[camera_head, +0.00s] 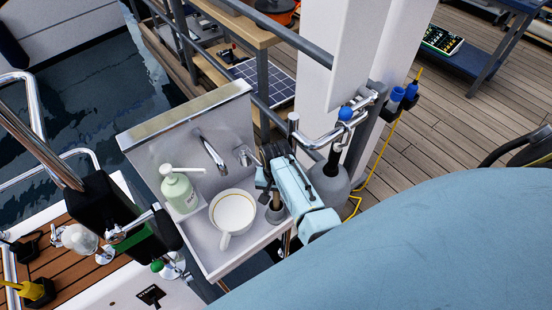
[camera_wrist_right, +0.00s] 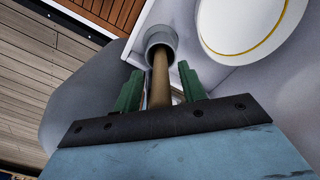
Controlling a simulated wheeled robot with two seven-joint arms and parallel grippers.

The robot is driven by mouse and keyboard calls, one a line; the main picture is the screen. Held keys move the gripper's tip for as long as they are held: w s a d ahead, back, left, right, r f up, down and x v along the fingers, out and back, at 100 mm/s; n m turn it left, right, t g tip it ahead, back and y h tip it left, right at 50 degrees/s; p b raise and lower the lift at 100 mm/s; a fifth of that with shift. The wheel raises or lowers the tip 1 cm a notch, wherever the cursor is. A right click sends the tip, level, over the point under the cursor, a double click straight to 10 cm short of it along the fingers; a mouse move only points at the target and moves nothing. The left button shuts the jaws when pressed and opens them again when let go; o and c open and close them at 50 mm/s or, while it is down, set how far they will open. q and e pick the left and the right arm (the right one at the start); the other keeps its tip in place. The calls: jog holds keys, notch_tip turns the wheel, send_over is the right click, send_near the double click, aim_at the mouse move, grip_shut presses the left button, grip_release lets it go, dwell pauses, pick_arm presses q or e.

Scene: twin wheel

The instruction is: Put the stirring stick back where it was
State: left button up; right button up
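The brown stirring stick (camera_wrist_right: 160,78) stands with its far end inside a small grey round holder (camera_wrist_right: 161,42). In the head view the holder (camera_head: 275,215) sits at the right of the white basin, beside the cup, with a short part of the stick (camera_head: 276,200) showing above it. My right gripper (camera_head: 268,184) is over the holder. In the wrist view the green fingers of the right gripper (camera_wrist_right: 160,88) are apart on either side of the stick, with a gap visible on each side. My left gripper is not in view.
A white cup (camera_head: 232,211) with a yellow line stands left of the holder. A green soap bottle (camera_head: 180,190) is farther left. A tap (camera_head: 210,150) is on the back wall. A grey bottle-like thing (camera_head: 328,183) and metal rails stand to the right.

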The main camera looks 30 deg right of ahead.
notch_tip(320, 180, up, 8)
jog(key=shift+f+p, duration=0.2)
jog(key=shift+p, duration=0.9)
jog(key=shift+f, duration=0.1)
